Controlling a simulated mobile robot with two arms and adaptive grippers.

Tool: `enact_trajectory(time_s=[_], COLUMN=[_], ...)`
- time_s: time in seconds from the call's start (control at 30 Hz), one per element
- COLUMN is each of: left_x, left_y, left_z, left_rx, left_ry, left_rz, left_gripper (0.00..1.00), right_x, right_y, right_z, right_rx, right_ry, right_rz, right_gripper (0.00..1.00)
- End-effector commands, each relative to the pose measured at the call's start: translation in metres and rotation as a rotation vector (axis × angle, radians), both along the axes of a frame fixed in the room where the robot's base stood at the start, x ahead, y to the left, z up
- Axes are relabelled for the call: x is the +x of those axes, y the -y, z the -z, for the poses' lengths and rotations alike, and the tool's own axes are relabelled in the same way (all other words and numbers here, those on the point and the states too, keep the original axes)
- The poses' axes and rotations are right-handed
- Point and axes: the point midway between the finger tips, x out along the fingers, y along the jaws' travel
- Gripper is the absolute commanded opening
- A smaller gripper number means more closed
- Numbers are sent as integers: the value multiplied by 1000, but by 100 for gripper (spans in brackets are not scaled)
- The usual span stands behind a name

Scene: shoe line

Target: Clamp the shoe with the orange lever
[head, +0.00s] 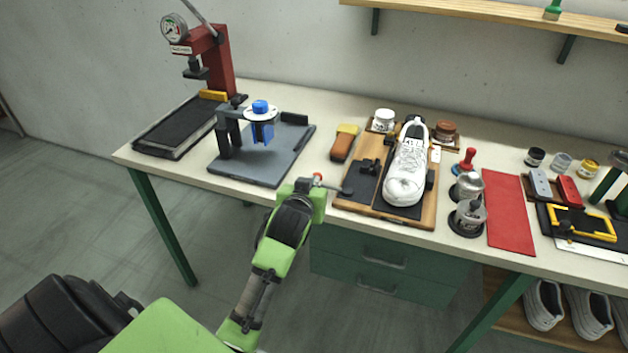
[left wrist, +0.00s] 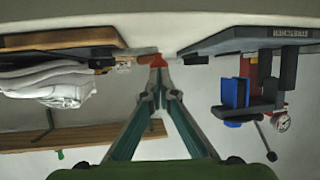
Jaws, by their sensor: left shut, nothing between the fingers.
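The white shoe (head: 406,165) sits on a black pad on a wooden board (head: 428,216), toe toward me. It also shows upside down in the left wrist view (left wrist: 62,82). The orange lever (head: 318,178) sticks out left from the board's clamp on a dark rod; its orange tip (left wrist: 158,60) also shows in the left wrist view. My left gripper (head: 308,186) is at the table's front edge, close to the lever tip. Its fingers (left wrist: 160,92) are shut and empty, with the tip just beyond them; contact cannot be told. My right gripper is not in view.
A grey fixture (head: 228,172) with a blue block stands left of the board, and a red press (head: 215,62) behind it. The table edge is close to my left gripper.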

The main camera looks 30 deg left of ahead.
Motion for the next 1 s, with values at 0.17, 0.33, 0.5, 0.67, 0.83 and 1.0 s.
enact_trajectory(time_s=[0.17,0.33,0.5,0.67,0.83,1.0], left_x=[10,11,11,12,14,15], left_y=[-4,-5,-5,-6,-8,-9], left_z=[4,6,6,5,4,5], left_rx=[-1,-1,-1,1,2,1], left_ry=[0,0,0,0,-1,-2], left_rz=[0,0,0,10,48,70], left_gripper=[0,0,0,0,0,0], right_x=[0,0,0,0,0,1], right_y=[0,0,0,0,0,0], right_z=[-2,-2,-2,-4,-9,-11], right_rx=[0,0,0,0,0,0], right_ry=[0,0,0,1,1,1], right_rz=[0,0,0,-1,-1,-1], right_gripper=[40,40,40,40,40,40])
